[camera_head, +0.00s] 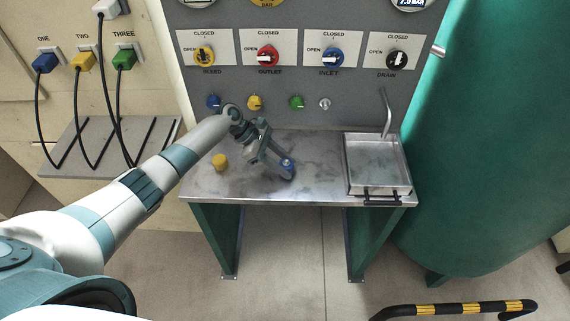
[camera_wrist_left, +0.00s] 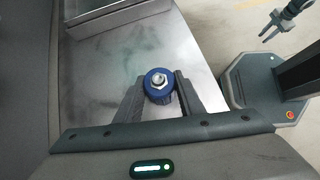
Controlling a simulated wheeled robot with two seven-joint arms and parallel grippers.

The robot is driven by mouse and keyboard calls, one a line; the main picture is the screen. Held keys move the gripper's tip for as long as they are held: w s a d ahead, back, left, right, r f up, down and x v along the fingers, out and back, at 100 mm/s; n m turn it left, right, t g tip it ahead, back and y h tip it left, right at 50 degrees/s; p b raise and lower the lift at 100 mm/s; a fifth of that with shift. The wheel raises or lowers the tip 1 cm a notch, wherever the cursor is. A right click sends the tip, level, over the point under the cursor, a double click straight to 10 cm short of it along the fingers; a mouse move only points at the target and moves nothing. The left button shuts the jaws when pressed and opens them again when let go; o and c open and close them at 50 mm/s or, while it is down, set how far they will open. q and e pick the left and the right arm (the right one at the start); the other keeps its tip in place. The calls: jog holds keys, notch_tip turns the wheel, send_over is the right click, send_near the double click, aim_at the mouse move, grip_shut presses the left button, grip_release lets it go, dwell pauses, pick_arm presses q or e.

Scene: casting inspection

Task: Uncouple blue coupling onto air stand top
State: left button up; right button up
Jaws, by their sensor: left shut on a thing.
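The blue coupling (camera_head: 288,166) is between the fingers of my left gripper (camera_head: 283,163), over the front part of the grey metal stand top (camera_head: 318,172). In the left wrist view, my left gripper (camera_wrist_left: 160,95) is shut on the blue coupling (camera_wrist_left: 157,78), one finger on each side. A silvery metal fitting shows in its middle. I cannot tell whether the coupling touches the top. My right gripper (camera_wrist_left: 277,25) shows small at the upper right of the wrist view, apart from the stand, its fingers spread and empty.
A yellow coupling (camera_head: 220,162) stands on the top at left. A sink (camera_head: 377,165) with a tap is at right. Blue (camera_head: 214,102), yellow (camera_head: 254,102) and green (camera_head: 297,102) ports and a bare metal one (camera_head: 325,104) line the panel. A green tank (camera_head: 485,130) stands right.

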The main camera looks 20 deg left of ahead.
pick_arm(q)
jog(key=shift+f, duration=0.25)
jog(key=o, duration=1.3)
jog(key=shift+c, duration=0.2)
jog(key=shift+r, duration=0.1)
jog(key=shift+a+r+b, duration=0.3)
jog(key=shift+a, duration=0.1)
jog(key=b+v, duration=0.4)
jog(key=v, duration=1.2)
jog(key=shift+r+b, duration=0.15)
jog(key=shift+b, duration=0.2)
